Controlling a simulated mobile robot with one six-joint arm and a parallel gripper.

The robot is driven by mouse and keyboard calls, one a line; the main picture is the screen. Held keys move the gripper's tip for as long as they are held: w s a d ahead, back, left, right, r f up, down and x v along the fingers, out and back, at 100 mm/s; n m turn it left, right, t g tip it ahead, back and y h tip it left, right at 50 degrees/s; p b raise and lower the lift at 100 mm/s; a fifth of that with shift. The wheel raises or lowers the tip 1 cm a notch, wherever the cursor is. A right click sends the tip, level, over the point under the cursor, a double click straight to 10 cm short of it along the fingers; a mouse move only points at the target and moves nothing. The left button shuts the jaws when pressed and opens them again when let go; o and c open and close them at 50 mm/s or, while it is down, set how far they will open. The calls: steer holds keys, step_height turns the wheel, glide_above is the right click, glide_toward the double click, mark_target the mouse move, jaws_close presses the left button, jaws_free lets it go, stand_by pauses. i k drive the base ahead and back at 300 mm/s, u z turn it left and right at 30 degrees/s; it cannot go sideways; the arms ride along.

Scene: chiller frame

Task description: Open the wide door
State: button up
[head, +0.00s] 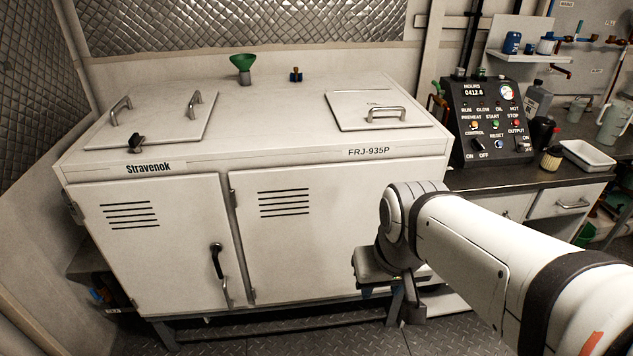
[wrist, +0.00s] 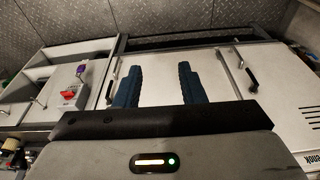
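The wide door (head: 310,240) is the right-hand white door of the cabinet front, with louvre slots at its upper left and hinges on its left edge. It looks shut. My arm hides its right part in the head view. In the wrist view, turned upside down, the wide door (wrist: 215,75) lies behind the fingers. A dark bar handle (wrist: 109,91) stands near its edge at left there. My gripper (head: 388,290) is in front of the door's lower right. Its two blue fingers (wrist: 157,72) are apart with nothing between them, and the handle is outside them.
The narrower left door (head: 150,250) has a black handle (head: 216,261) and looks shut. A control panel (head: 490,125) and a bench with drawers (head: 560,203) stand at right. In the wrist view, a grey box with a red switch (wrist: 68,95) is left of the handle.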

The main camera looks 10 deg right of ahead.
mark_target(301, 227)
steer(key=i, duration=0.25)
steer(key=u, duration=0.2)
steer(key=k, duration=0.5)
steer(key=z, duration=0.95)
steer(key=i, duration=0.65)
steer(key=z, duration=0.3)
